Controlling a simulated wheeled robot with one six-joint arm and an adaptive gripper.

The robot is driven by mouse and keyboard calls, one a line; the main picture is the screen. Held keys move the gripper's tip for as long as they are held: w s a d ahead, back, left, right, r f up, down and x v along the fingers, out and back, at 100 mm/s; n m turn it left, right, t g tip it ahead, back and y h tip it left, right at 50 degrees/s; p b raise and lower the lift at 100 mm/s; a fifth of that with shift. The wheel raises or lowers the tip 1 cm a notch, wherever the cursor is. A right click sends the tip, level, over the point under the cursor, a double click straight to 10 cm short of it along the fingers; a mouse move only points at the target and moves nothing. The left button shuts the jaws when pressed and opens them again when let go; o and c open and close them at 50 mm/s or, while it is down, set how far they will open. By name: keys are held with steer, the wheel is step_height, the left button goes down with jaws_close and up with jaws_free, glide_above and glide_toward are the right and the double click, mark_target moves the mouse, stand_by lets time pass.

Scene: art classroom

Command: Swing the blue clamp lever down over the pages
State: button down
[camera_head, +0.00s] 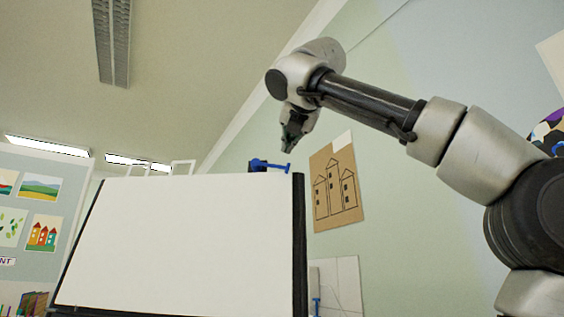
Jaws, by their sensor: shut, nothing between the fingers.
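The blue clamp lever (270,165) is at the top right corner of the board, beside a dark clamp base. Its blue bar appears to stick out roughly level to the right, with a small upright end. The white pages (185,240) hang on the tilted easel board and fill its front. My gripper (289,149) points down just above and to the right of the lever. Its fingers are shut and hold nothing. I cannot tell from this angle whether the fingertips touch the lever.
The board's dark right edge (299,245) runs down below the lever. A brown building drawing (336,188) hangs on the wall behind, to the right. White frames (183,168) rise behind the board's top. A picture board (38,215) stands at left.

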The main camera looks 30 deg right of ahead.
mark_target(279, 167)
steer(key=r+x, duration=0.2)
steer(key=x, duration=1)
steer(key=shift+d+n, duration=0.2)
steer(key=shift+n, duration=0.2)
steer(key=shift+w, duration=0.15)
steer(key=shift+a+f, duration=0.15)
steer(key=shift+f, duration=0.35)
steer(key=shift+a+f, duration=0.15)
steer(key=shift+f, duration=0.35)
steer(key=shift+a+f, duration=0.2)
steer(key=shift+f, duration=0.25)
steer(key=shift+a+f, duration=0.2)
steer(key=shift+f, duration=0.25)
